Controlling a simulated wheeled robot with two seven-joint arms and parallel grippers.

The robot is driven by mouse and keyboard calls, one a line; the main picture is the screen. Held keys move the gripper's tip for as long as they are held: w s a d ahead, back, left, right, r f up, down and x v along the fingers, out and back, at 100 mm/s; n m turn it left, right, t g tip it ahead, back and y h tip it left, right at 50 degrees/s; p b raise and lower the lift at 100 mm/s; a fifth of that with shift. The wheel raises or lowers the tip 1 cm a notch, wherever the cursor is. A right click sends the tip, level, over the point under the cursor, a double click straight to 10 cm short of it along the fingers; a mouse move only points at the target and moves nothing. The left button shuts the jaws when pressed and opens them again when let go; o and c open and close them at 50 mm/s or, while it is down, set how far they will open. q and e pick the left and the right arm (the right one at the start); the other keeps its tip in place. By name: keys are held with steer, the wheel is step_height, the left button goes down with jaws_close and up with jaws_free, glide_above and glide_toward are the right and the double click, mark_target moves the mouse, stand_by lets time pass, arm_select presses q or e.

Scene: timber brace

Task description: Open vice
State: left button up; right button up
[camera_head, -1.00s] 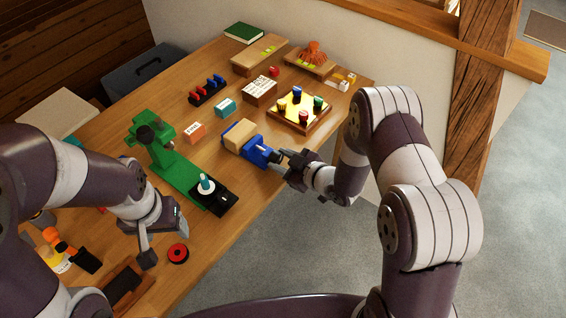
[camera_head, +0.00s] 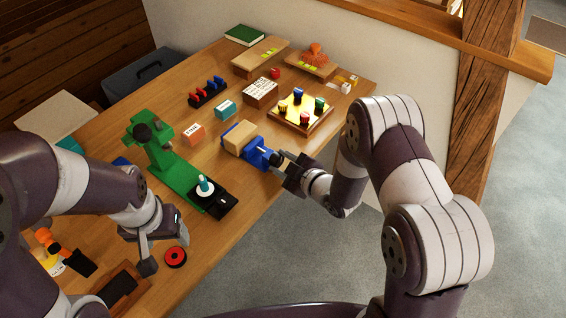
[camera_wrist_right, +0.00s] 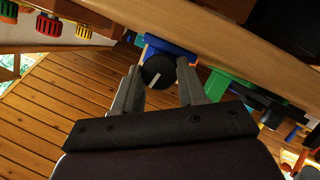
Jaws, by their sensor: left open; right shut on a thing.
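The blue vice (camera_head: 259,157) stands at the table's right edge, with a pale wooden block (camera_head: 239,136) at its jaw end. My right gripper (camera_head: 279,160) is at the vice's outer end. In the right wrist view its two fingers (camera_wrist_right: 158,88) are shut on the vice's round black knob (camera_wrist_right: 158,70), which has a white mark. The blue vice body (camera_wrist_right: 168,46) shows behind the knob there. The jaw gap is too small to judge. My left gripper (camera_head: 163,250) is open and empty above the table, left of a red ring.
A green press (camera_head: 165,165) with a black base stands between my arms. The red ring (camera_head: 176,257) lies near my left gripper.

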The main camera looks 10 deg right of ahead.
steer(key=o, duration=1.1)
steer(key=shift+c, duration=0.2)
